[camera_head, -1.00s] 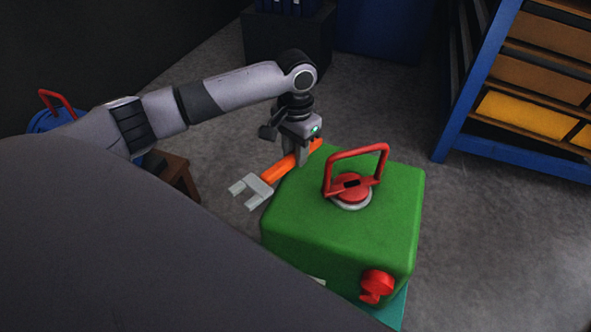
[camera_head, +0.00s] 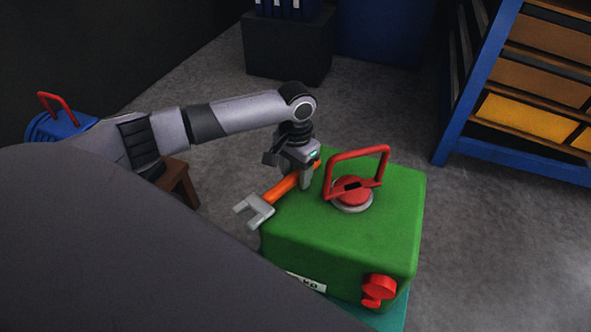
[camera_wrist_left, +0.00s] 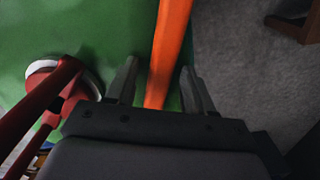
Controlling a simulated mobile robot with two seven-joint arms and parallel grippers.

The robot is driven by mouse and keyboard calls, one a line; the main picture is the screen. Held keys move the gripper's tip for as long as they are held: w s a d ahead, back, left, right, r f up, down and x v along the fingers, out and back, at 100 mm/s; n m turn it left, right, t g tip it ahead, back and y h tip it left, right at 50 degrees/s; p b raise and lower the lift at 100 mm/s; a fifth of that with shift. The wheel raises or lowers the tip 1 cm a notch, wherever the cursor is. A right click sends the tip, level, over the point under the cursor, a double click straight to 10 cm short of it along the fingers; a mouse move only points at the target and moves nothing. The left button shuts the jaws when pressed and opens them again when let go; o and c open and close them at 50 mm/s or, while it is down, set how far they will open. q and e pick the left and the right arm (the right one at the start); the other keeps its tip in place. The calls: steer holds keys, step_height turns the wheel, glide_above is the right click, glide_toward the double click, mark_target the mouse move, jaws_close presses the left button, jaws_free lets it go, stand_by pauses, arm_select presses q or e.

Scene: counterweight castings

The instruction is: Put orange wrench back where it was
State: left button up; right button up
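The orange wrench (camera_head: 283,188) has a grey open jaw and lies along the left edge of the green block's top (camera_head: 350,235). Its jaw sticks out past that edge over the floor. It looks to rest on the block, though contact is hard to tell. My left gripper (camera_head: 302,178) is low over the handle, pointing down. In the left wrist view the fingers (camera_wrist_left: 160,85) stand either side of the orange handle (camera_wrist_left: 168,45), with a visible gap on both sides, so it is open around it. My right gripper is not in view.
A red lifting handle (camera_head: 358,163) rises from the block's top, right of my left gripper. A red knob (camera_head: 379,290) is on its front. A blue shelf rack (camera_head: 478,90) stands at right, a wooden stool (camera_head: 178,180) at left. Open floor (camera_head: 480,240) lies right of the block.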

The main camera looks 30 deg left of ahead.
arm_select(q)
steer(key=shift+r, duration=0.15)
step_height(320, 180, up, 12)
steer(key=p, duration=0.2)
stand_by(0.8)
